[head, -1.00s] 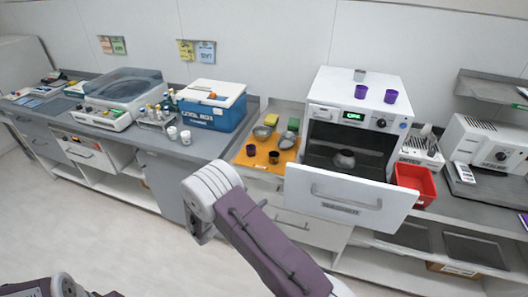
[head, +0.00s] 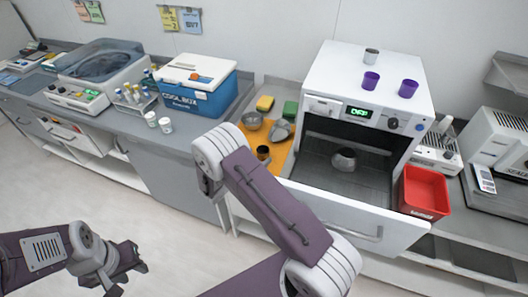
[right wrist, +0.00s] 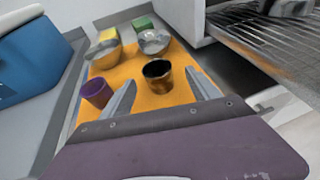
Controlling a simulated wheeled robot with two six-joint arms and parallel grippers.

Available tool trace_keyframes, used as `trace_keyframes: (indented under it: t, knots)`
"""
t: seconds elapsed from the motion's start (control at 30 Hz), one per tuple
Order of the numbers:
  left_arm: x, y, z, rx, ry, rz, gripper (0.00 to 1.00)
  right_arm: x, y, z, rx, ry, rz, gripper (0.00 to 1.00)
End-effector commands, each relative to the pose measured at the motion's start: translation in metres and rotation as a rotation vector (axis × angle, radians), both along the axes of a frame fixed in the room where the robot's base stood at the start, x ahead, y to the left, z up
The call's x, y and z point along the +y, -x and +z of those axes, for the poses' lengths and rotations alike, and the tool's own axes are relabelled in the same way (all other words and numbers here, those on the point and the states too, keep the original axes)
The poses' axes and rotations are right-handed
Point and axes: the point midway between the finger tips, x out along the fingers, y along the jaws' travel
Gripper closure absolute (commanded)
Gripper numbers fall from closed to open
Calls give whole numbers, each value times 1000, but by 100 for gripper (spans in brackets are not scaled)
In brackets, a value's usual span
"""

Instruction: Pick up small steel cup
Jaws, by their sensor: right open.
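A small dark, shiny cup (right wrist: 158,78) stands upright on the orange mat (right wrist: 130,98). It also shows in the head view (head: 263,153), close to my right arm. In the right wrist view my right gripper (right wrist: 161,82) is open, with one finger on either side of the cup's picture; I cannot tell whether they touch it. In the head view the right fingers are hidden behind my arm. A small grey steel-looking cup (head: 372,56) stands on the white oven (head: 340,70). My left gripper (head: 133,272) is open and empty, low at the left, away from the counter.
A purple cup (right wrist: 95,92) stands left of the dark cup. Two bowls, a yellow sponge (head: 265,103) and a green sponge (head: 290,109) are behind. The open oven door (head: 350,222) is to the right. A blue cool box (head: 200,98) is at left.

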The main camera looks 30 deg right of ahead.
Motion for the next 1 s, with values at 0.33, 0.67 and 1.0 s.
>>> trace_keyframes:
  t: [0.33,0.67,1.0]
  knots:
    - [0,0,14,0,0,0,64,-36,-19,-9,1,-1,-5,29]
    - [0,0,18,0,0,0,64,-62,-36,-22,0,-1,-1,29]
    - [0,0,18,0,0,0,64,-61,-36,-22,0,-1,-1,93]
